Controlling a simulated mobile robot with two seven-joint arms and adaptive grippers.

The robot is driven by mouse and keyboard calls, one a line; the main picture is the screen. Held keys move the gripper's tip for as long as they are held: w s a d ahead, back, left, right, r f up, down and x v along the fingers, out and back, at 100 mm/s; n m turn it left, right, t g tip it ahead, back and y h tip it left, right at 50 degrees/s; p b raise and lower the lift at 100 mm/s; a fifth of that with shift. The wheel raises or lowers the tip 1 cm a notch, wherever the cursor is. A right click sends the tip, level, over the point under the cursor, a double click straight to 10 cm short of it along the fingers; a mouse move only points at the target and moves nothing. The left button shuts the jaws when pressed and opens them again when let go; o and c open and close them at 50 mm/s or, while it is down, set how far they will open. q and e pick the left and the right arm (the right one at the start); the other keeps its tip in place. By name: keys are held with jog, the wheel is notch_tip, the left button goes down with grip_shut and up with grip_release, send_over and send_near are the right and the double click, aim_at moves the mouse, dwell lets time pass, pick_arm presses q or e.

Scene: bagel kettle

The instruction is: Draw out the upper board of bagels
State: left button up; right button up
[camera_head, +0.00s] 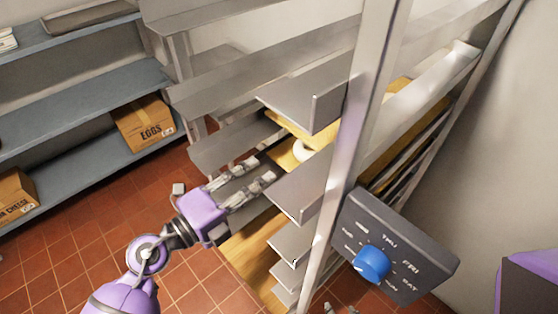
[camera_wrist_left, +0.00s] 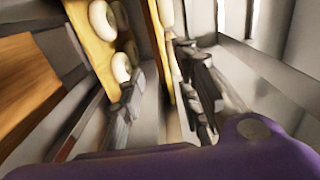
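The upper board (camera_head: 318,135) is a yellow wooden board in the metal rack, its end showing between shelf brackets. In the left wrist view the upper board (camera_wrist_left: 160,55) shows edge-on, with bagels (camera_wrist_left: 165,12) on it. A lower board (camera_head: 282,155) carries a pale bagel (camera_head: 302,150); several bagels show on this lower board (camera_wrist_left: 90,50) in the wrist view. My left gripper (camera_head: 258,172) is open at the rack's front, near the board ends. In the wrist view its fingers (camera_wrist_left: 160,80) straddle the upper board's line; contact is unclear. Small grey tips at the head view's bottom edge may be my right gripper.
A rack post (camera_head: 362,120) stands right of the boards, with a dark control box and blue knob (camera_head: 372,263) beside it. Metal brackets (camera_head: 300,190) sit close below. Blue shelves with an eggs box (camera_head: 145,124) stand at left.

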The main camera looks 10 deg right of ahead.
pick_arm(q)
jog(key=b, duration=0.1)
send_near(309, 144)
jog(key=x, duration=0.4)
jog(key=shift+d+f, duration=0.15)
jog(key=p+x, duration=0.1)
jog(key=x, duration=0.4)
jog(key=shift+x, duration=0.9)
jog(key=shift+w+d+p, duration=0.1)
jog(key=shift+w+p, duration=0.1)
jog(key=shift+p, duration=0.1)
pick_arm(e)
jog(key=shift+w+a+r, duration=0.15)
jog(key=shift+w+r, duration=0.15)
jog(key=shift+r, duration=0.05)
pick_arm(q)
jog(key=shift+c, duration=0.2)
pick_arm(e)
jog(key=shift+w, duration=0.15)
pick_arm(q)
grip_shut()
pick_arm(e)
jog(key=shift+w+a, duration=0.1)
jog(key=shift+a, duration=0.05)
